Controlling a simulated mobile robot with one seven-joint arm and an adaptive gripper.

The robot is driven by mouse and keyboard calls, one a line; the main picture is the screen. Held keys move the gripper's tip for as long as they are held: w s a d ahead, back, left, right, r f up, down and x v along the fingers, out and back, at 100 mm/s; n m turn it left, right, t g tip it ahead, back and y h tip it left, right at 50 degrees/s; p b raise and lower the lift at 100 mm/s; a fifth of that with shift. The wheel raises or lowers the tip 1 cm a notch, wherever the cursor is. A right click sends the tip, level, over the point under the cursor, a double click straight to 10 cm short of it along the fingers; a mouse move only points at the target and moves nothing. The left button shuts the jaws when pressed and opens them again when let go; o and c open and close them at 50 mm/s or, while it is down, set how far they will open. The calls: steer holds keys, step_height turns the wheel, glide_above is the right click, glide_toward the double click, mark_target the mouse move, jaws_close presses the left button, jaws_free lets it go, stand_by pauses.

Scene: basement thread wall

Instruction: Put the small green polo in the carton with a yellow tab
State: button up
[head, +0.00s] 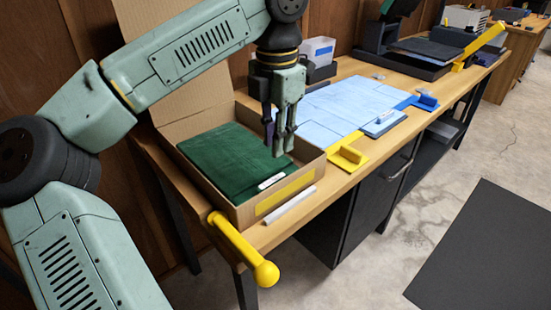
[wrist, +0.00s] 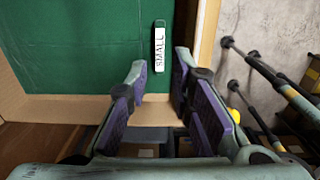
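The small green polo (head: 235,160) lies folded and flat inside the open cardboard carton (head: 237,212). The carton has a yellow tab (head: 285,194) on its front wall. In the wrist view the green polo (wrist: 80,50) shows a white label (wrist: 159,47) reading SMALL, and the carton's wall (wrist: 60,107) runs along its edge. My gripper (head: 274,145) points down over the carton's right side. In the wrist view my gripper (wrist: 157,75) has its fingers apart with nothing between them, close to the label. The fingers appear clear of the cloth; the exact height is hard to tell.
The carton's lid (head: 150,50) stands raised behind. A yellow ball-ended handle (head: 243,250) juts past the table's front edge. A white bin (head: 318,50) stands behind.

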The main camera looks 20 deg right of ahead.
steer(key=shift+r, duration=1.3)
steer(key=shift+s, duration=0.1)
